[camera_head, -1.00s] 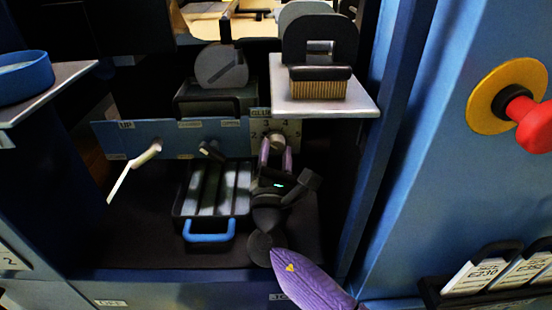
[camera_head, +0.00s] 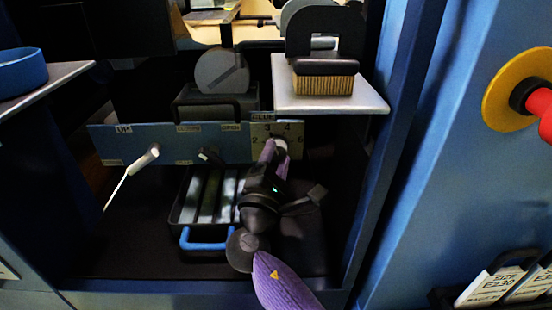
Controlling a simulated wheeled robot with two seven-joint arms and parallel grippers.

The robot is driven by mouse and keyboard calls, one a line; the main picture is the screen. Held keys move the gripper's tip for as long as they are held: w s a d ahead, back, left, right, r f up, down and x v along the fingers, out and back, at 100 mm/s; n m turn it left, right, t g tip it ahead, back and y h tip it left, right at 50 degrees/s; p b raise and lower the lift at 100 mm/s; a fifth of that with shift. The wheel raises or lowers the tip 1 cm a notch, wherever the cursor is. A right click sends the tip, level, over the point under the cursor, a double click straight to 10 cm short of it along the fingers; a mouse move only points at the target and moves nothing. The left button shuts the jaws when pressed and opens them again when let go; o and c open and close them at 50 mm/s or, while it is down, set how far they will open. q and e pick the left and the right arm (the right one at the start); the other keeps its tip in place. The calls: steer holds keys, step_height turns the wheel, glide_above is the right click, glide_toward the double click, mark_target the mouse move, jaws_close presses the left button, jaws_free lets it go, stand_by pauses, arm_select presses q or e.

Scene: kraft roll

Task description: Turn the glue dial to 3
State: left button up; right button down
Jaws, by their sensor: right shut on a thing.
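The glue dial plate (camera_head: 294,129) is a pale square panel with numbers around it, at the right end of the blue control strip. My right gripper (camera_head: 274,150) comes up from below with purple fingers and is shut on the knob. Its wrist is tilted. The 3 and 4 show above the knob, with 2 at the left. I cannot tell which number the knob points at. My left gripper does not show.
The blue strip (camera_head: 105,143) also carries a white-handled lever (camera_head: 145,158) and a small dark switch (camera_head: 208,155). A tray with a blue handle (camera_head: 205,245) sits below. A brush (camera_head: 325,82) stands on a pale shelf (camera_head: 368,99) above the dial. A red button (camera_head: 538,105) is at right.

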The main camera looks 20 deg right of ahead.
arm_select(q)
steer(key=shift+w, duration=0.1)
arm_select(e)
steer(key=shift+c, duration=1)
jaws_free()
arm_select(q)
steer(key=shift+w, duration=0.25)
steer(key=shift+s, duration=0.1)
arm_select(e)
steer(key=shift+s+a+f, duration=0.1)
steer(key=shift+s+a, duration=0.1)
steer(key=shift+s, duration=0.1)
steer(key=p+v, duration=0.2)
steer(key=v, duration=0.6)
steer(key=shift+s+a, duration=0.25)
steer(key=shift+s, duration=0.1)
steer(key=shift+s+a+f, duration=0.1)
steer(key=shift+s+f, duration=0.05)
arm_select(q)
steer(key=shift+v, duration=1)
